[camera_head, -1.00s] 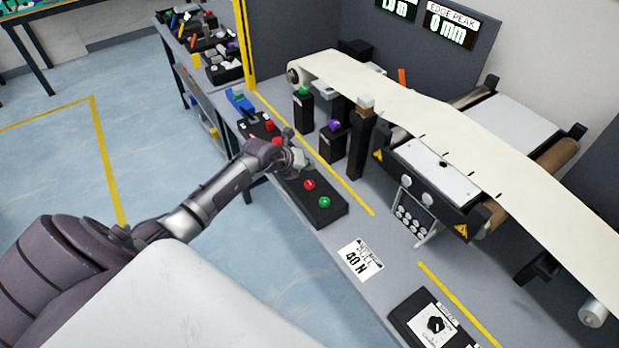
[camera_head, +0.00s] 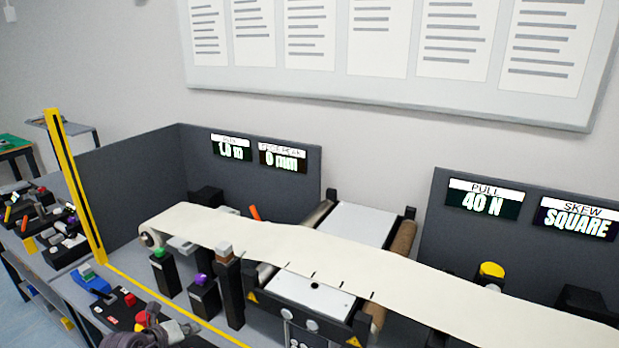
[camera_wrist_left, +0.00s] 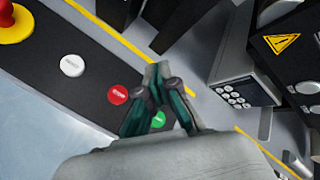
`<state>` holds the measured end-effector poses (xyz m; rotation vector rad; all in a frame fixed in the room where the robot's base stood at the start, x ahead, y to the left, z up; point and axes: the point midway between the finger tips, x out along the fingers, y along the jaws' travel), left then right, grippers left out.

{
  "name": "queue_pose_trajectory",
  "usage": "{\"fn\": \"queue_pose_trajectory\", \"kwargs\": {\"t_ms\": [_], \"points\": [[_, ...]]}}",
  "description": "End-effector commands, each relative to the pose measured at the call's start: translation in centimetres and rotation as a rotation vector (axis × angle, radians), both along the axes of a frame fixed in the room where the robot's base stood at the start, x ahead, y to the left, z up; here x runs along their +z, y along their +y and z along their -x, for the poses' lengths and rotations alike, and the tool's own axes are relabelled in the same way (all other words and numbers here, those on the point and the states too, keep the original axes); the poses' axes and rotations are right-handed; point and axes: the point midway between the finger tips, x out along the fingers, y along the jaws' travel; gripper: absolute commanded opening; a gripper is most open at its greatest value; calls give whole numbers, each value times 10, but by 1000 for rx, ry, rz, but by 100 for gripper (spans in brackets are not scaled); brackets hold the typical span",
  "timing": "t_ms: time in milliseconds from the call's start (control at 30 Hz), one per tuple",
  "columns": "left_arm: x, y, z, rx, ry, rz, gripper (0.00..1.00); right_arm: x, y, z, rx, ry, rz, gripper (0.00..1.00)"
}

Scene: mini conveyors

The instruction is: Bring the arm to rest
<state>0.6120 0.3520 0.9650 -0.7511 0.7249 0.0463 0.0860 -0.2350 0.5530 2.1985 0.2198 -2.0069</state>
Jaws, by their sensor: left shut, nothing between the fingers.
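My left gripper (camera_wrist_left: 158,80) is shut and empty in the left wrist view, its two dark green fingers closed together. It hangs over a black button box (camera_wrist_left: 90,75), close to its red button (camera_wrist_left: 118,95). A green button (camera_wrist_left: 158,119) shows partly behind the fingers. In the head view, only a small part of my left gripper (camera_head: 185,327) shows at the bottom edge, at the bench's front left. The rest of that arm is below the frame. My right gripper is in neither view.
A conveyor with a cream belt (camera_head: 270,240) runs across the bench. Posts with a green button (camera_head: 159,252) and a purple button (camera_head: 201,279) stand before it. A yellow post (camera_head: 75,185) rises at left. Displays read 40 N (camera_head: 484,199) and SQUARE (camera_head: 577,218).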

Motion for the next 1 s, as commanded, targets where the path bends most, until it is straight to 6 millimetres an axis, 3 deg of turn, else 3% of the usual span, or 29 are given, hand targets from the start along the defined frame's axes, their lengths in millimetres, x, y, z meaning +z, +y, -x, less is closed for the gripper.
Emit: {"fn": "queue_pose_trajectory", "kwargs": {"t_ms": [100, 200, 300, 400, 467, 600, 700, 800, 1000], "points": [[38, -58, 1, -3, -197, 236, 0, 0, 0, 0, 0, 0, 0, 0], [92, -91, 13, 90, -409, 527, 0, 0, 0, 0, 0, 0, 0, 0], [134, -89, 34, 287, -561, 805, 0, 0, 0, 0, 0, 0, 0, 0], [147, -64, 63, 569, -626, 1045, 0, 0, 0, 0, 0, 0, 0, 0], [139, -49, 85, 767, -616, 1163, 0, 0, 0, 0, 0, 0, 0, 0], [89, -34, 150, 1257, -432, 1337, 0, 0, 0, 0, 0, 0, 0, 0], [54, -47, 197, 1520, -227, 1369, 0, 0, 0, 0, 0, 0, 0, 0], [33, -66, 232, 1679, -50, 1360, 0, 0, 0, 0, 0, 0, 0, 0], [15, -102, 287, 1852, 240, 1308, 0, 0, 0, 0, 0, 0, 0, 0]]}}
